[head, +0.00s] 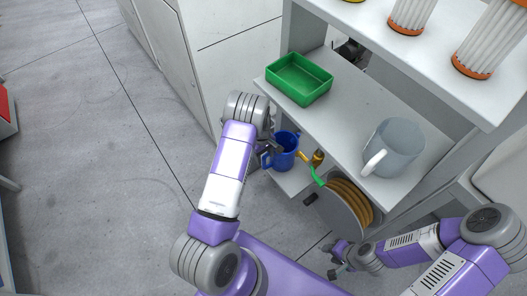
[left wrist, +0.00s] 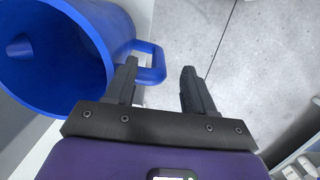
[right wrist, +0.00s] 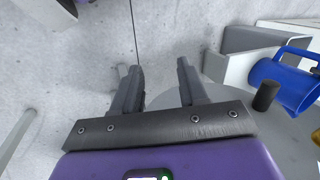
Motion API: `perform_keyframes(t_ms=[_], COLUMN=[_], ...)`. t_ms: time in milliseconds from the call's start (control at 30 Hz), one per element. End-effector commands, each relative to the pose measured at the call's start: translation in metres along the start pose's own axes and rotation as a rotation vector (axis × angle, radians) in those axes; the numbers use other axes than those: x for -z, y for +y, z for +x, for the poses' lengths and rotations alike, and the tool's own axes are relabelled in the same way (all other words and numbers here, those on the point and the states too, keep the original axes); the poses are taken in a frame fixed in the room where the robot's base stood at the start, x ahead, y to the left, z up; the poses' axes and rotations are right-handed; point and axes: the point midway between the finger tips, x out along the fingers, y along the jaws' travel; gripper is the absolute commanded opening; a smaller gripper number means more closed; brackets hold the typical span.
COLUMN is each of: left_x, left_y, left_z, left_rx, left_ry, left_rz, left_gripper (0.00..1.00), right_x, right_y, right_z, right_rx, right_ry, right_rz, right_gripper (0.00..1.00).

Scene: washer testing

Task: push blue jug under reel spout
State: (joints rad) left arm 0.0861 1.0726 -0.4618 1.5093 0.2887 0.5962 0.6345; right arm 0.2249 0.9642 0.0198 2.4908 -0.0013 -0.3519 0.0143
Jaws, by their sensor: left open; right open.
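The blue jug (head: 287,142) stands on a low white shelf (head: 290,184), left of the hose reel (head: 350,208). A brass tap (head: 318,158) with a green spout end (head: 319,177) is just right of the jug. My left gripper (head: 270,154) is open at the jug's left side. In the left wrist view the jug's handle (left wrist: 154,66) is beside the left finger of the gripper (left wrist: 160,78); contact is unclear. My right gripper (head: 338,262) is open and empty, low in front of the reel. The jug also shows in the right wrist view (right wrist: 283,84).
A green tray (head: 300,80) and a grey mug (head: 398,148) stand on the shelf above. A dark crank knob (right wrist: 265,95) sticks out from the reel. White cabinets stand behind at left. The floor (head: 90,150) at left is clear.

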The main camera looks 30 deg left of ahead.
Motion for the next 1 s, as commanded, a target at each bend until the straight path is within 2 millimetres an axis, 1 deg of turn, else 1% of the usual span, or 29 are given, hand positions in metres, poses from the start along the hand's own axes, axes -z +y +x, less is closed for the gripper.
perform_keyframes(t_ms=[33, 200, 333, 567, 667, 900, 933, 1000], left_x=[0.000, 0.000, 0.000, 0.000, 0.000, 0.000, 0.000, 0.000], left_y=[-0.001, 0.000, 0.000, 0.000, 0.000, 0.000, 0.000, 0.000], left_z=[0.010, 0.025, 0.029, 0.028, 0.028, 0.028, 0.028, 0.028], left_rx=[0.001, 0.000, -0.001, -0.001, -0.001, -0.001, -0.001, -0.001], left_ry=[-0.001, -0.001, 0.000, 0.000, 0.000, -0.001, -0.001, -0.001], left_rz=[0.000, -0.001, 0.000, 0.000, 0.000, 0.000, 0.000, 0.000], left_gripper=[0.54, 0.54, 0.54, 0.54, 0.40, 0.03, 0.00, 0.00], right_x=[0.000, 0.000, 0.000, 0.000, 0.000, 0.000, 0.000, 0.000], right_y=[0.002, 0.003, 0.003, 0.003, 0.003, 0.003, 0.003, 0.003], right_z=[0.004, 0.008, 0.008, 0.008, 0.008, 0.008, 0.008, 0.008], right_rx=[0.000, 0.000, 0.000, 0.000, 0.000, 0.000, 0.000, 0.000], right_ry=[0.000, 0.000, 0.000, 0.000, 0.000, 0.000, 0.000, 0.000], right_rz=[0.000, 0.000, 0.000, 0.000, 0.000, 0.000, 0.000, 0.000], right_gripper=[0.43, 0.43, 0.43, 0.43, 0.43, 0.43, 0.43, 0.43])
